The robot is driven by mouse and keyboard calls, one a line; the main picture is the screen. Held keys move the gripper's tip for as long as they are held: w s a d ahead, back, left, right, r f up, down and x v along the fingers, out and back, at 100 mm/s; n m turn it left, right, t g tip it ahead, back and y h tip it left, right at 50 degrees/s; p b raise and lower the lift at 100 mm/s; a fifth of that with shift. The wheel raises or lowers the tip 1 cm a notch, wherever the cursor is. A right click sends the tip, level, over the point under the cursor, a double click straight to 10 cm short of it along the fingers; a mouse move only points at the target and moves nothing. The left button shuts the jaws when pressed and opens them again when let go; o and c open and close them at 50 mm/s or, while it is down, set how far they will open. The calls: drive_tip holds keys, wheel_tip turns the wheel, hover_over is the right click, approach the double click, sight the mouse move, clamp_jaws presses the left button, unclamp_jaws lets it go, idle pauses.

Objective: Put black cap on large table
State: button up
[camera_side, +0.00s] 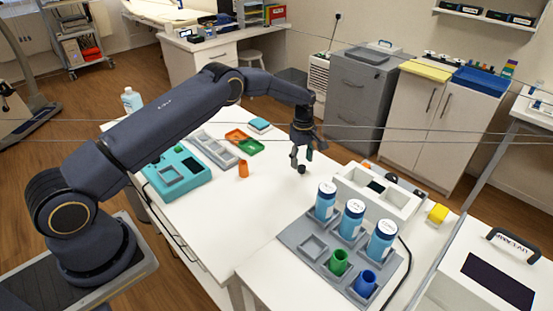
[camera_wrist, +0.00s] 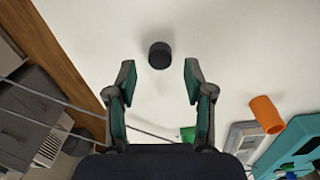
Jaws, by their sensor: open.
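The black cap (camera_side: 301,169) is a small dark cylinder on the white large table (camera_side: 240,215), in the table's right half in the side view. My gripper (camera_side: 301,157) hangs pointing down just above the cap. In the wrist view the fingers of my gripper (camera_wrist: 159,80) are spread wide with nothing between them. The black cap (camera_wrist: 159,55) appears just beyond the fingertips, roughly centred between them, apart from both. Its shadow falls on the white table top (camera_wrist: 230,45).
The table's front middle is clear.

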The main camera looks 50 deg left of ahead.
sight(299, 173)
drive_tip(key=s+d+r+m+t, duration=0.1)
drive_tip(key=s+r+m, duration=0.3)
drive_tip(key=r, duration=1)
drive_tip(key=s+d+r+m+t, duration=0.1)
drive_tip(key=s+r, duration=0.5)
drive_tip(key=r, duration=0.8)
drive_tip(key=s+r+m+t, duration=0.1)
drive_tip(key=s+r+m, duration=0.5)
drive_tip(key=s, duration=0.8)
drive_tip(key=s+d+f+m+t, duration=0.1)
drive_tip(key=s+m, duration=0.4)
drive_tip(key=s, duration=1)
drive_tip(key=shift+d+f+t, duration=0.35)
drive_tip(key=shift+f+t, duration=0.25)
drive_tip(key=shift+f, duration=0.35)
